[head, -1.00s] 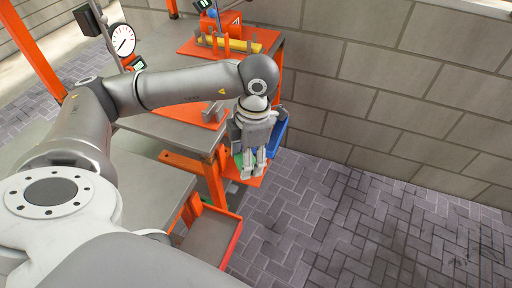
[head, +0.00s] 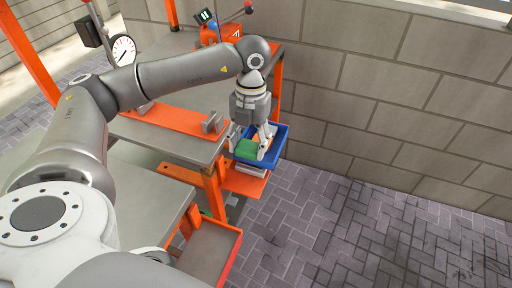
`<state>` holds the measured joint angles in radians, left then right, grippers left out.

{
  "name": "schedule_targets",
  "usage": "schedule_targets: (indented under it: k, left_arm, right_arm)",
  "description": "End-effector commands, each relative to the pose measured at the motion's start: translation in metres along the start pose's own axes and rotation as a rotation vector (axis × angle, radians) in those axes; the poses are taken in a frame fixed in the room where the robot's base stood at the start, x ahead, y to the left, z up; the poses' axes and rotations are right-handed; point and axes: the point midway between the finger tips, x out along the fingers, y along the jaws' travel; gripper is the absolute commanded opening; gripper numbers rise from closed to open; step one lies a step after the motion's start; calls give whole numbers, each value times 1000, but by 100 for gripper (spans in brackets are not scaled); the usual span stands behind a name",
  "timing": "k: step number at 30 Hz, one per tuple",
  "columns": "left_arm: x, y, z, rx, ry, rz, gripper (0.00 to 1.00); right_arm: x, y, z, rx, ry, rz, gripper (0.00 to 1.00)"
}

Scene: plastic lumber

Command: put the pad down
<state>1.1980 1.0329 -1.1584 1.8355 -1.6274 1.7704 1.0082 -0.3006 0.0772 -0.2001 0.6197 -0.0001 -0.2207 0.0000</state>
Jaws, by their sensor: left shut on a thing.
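The green pad (head: 246,149) shows between the fingers of my left gripper (head: 251,150). The gripper points down and is shut on the pad. The pad is over or inside a blue tray (head: 276,147); whether it touches the tray floor cannot be told. The gripper's fingers hide part of the pad. My right gripper is not in view.
The blue tray is above an orange shelf (head: 241,183) at the end of the grey-topped bench (head: 190,147). An orange plate with a grey block (head: 213,123) lies on the bench. A dial gauge (head: 123,50) stands at the left. The block wall is close behind the tray.

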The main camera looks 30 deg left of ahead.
Motion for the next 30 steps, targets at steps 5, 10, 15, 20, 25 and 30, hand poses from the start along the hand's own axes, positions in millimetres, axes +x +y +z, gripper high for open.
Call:
schedule_targets:
  k: [5,10,15,20,25,30]
  left_arm:
    - [10,3,32,-1,1,1,25]
    - [38,6,58,0,2,0,25]
    - [52,8,75,1,-1,-1,25]
    - [58,8,80,3,0,0,25]
    - [74,10,85,2,4,2,25]
    - [92,9,88,2,0,1,25]
  right_arm:
    - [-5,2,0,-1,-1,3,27]
    - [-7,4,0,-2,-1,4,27]
    - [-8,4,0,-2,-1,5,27]
    - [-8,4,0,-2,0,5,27]
    - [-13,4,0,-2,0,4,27]
    - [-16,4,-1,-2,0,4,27]
